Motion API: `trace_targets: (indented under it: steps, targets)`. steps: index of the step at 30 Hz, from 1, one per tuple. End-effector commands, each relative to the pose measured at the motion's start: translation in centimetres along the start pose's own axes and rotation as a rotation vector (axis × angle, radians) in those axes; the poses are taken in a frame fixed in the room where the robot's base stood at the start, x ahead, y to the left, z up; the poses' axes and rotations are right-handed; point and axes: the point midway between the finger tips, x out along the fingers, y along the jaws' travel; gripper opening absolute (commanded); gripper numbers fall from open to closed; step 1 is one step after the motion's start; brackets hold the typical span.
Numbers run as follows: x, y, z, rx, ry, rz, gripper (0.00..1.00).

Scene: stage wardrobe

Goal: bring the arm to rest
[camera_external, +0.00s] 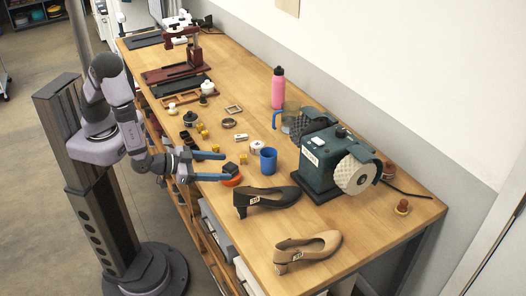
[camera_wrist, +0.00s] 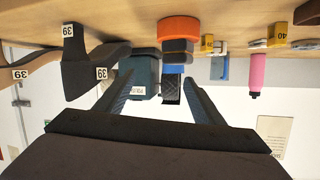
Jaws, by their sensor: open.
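My gripper (camera_external: 225,166) has its two blue fingers spread wide, with nothing held between them. In the external view it reaches from the left over the near long edge of the wooden workbench (camera_external: 370,213), roughly level and low. An orange round piece (camera_external: 233,182) with a dark block (camera_external: 230,168) sits close by its fingertips; whether they touch I cannot tell. The wrist view looks upside down across the bench. There my gripper (camera_wrist: 158,78) shows both fingers apart, with the orange piece (camera_wrist: 180,27) beyond their tips.
A black shoe (camera_external: 267,198), a tan shoe (camera_external: 308,250) and a blue cup (camera_external: 268,160) stand right of my gripper. Behind are a green grinding machine (camera_external: 322,160) and pink bottle (camera_external: 278,88). Several small parts lie farther along the bench. The floor left of my column is clear.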

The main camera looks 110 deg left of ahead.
Motion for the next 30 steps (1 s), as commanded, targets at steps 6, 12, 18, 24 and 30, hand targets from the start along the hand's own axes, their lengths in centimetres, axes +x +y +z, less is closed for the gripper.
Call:
trace_targets:
  steps: [6,12,18,24,30]
  targets:
    - [-1.4,-0.1,-0.4,0.177,-0.197,0.292,0.62]
    - [-4.2,0.6,2.6,0.217,-0.395,0.470,0.62]
    - [-8.2,-0.6,5.5,0.226,-0.643,0.569,0.62]
    - [-12.7,-4.9,8.0,0.287,-0.899,0.573,0.62]
    - [-15.9,-9.8,9.4,0.348,-1.082,0.508,0.62]
